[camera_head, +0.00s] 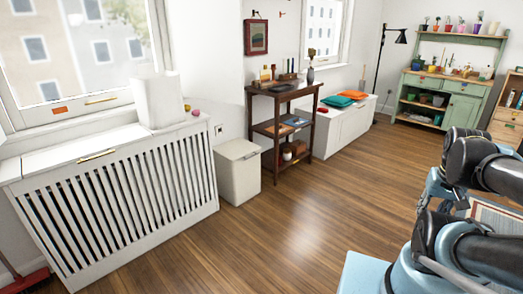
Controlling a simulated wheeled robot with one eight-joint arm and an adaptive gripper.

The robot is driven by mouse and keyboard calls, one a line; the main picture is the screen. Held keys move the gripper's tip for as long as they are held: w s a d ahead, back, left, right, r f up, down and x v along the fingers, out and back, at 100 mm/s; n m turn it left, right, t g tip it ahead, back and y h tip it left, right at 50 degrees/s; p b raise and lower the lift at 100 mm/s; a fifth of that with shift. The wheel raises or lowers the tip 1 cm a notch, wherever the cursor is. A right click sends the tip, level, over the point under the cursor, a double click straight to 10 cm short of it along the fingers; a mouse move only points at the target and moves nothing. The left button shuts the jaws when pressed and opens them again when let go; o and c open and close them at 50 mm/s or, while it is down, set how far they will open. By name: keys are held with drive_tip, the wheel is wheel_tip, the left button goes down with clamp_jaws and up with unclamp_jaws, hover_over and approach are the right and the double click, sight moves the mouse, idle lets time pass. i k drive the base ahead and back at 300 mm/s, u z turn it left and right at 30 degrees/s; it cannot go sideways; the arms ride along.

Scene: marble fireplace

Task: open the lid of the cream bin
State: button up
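The cream bin (238,178) stands upright on the wooden floor, left of the middle of the head view. It is box-shaped, and its flat lid (236,149) looks closed. It stands between the white slatted radiator cover and the dark wooden shelf. Parts of my arm show at the right edge, well apart from the bin. My gripper is not in view.
The slatted radiator cover (117,194) is left of the bin, with a white boxy object (158,101) on top. The dark shelf (286,135) stands close on the bin's right. The floor (290,236) before the bin is clear.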

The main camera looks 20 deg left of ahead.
sight(233, 150)
drive_tip(key=i, duration=1.3)
drive_tip(key=u, duration=1.75)
